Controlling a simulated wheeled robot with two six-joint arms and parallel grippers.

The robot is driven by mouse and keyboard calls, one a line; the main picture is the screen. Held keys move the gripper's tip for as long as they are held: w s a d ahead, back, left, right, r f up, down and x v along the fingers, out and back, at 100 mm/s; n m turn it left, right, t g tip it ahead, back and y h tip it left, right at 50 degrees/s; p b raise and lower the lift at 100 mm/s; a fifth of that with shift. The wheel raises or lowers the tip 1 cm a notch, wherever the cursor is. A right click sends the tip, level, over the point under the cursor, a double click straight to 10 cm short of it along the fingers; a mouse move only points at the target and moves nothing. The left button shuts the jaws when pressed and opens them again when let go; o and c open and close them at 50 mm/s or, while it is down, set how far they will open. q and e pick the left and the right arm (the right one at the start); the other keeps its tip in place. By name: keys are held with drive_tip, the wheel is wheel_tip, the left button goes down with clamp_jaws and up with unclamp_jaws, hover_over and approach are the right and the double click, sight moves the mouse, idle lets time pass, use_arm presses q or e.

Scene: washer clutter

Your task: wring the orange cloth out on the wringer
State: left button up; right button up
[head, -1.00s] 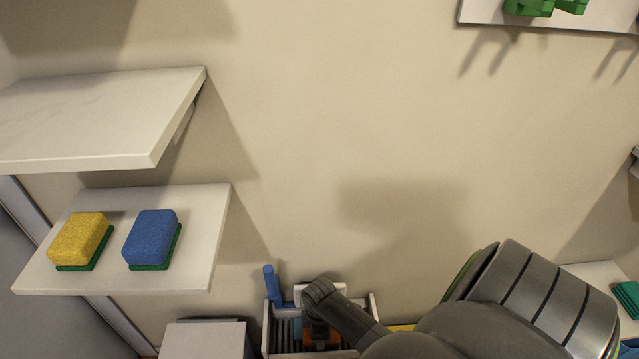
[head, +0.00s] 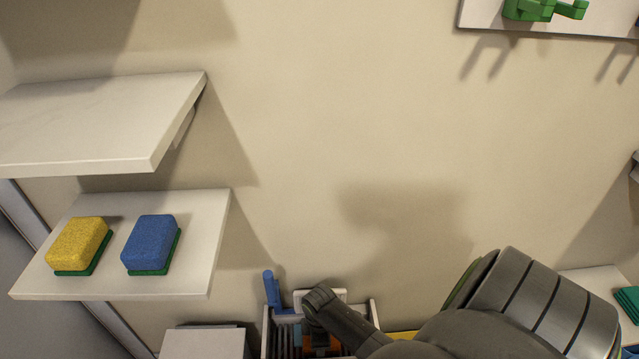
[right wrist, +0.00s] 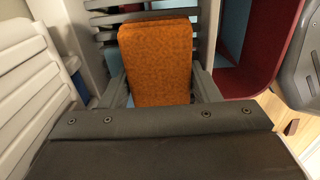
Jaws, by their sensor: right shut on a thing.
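The orange cloth (right wrist: 158,62) is a folded upright pad between the fingers of my right gripper (right wrist: 162,90) in the right wrist view. The gripper is shut on it. In the head view a bit of the orange cloth (head: 309,341) shows beneath my right wrist, low in the middle. What looks like the wringer (head: 266,335) is a pale, slatted box around it, with a blue upright handle (head: 270,290) at its left. Grey slats of the wringer (right wrist: 103,20) show behind the cloth. Whether the cloth touches them I cannot tell. My left gripper is out of view.
A shelf (head: 200,270) at left holds a yellow sponge (head: 78,243) and a blue sponge (head: 150,242). A white box (head: 203,343) stands left of the wringer. A dark red container (right wrist: 262,70) is close on the right in the wrist view.

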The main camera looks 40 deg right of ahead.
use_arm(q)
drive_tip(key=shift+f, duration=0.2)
use_arm(e)
drive_tip(key=shift+s+f, duration=0.1)
drive_tip(key=shift+f, duration=0.35)
idle(1.5)
